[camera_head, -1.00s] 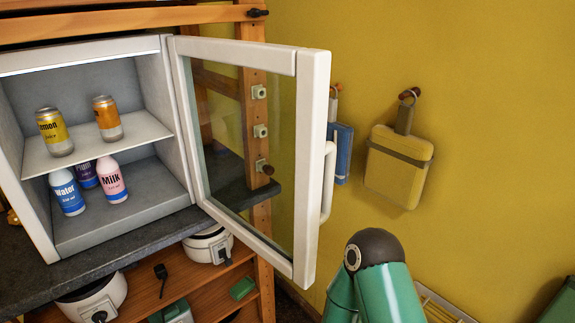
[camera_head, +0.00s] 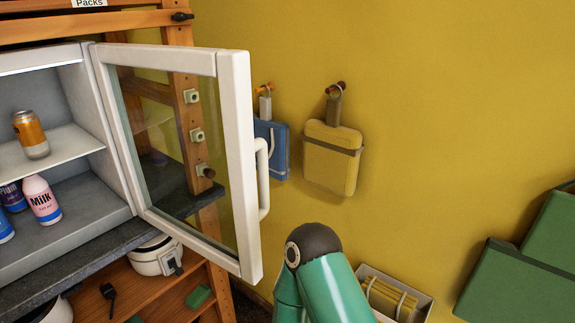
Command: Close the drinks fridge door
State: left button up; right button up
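The drinks fridge (camera_head: 88,160) stands at the left on a dark counter, cut off by the left edge of the view. Its door (camera_head: 238,160) is swung wide open to the right, with a white frame, a glass pane and a white handle (camera_head: 263,180) on its outer side. Inside are an orange can (camera_head: 31,134) on the shelf and a pink-and-blue milk bottle (camera_head: 41,199) below. A green link of my arm with a dark joint cap shows at the bottom centre, to the right of the door and apart from it in the picture. Neither gripper is in view.
A blue bag (camera_head: 271,150) and a yellow bag (camera_head: 332,158) hang on the wall right of the door. Green boxes (camera_head: 515,285) stand at the lower right. A crate (camera_head: 420,303) is behind my arm. White appliances (camera_head: 155,257) sit on the wooden shelf below the counter.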

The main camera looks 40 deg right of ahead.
aim_at(232, 67)
jog(key=k, duration=0.65)
jog(key=z, duration=0.8)
jog(key=i, duration=1)
jog(key=z, duration=0.05)
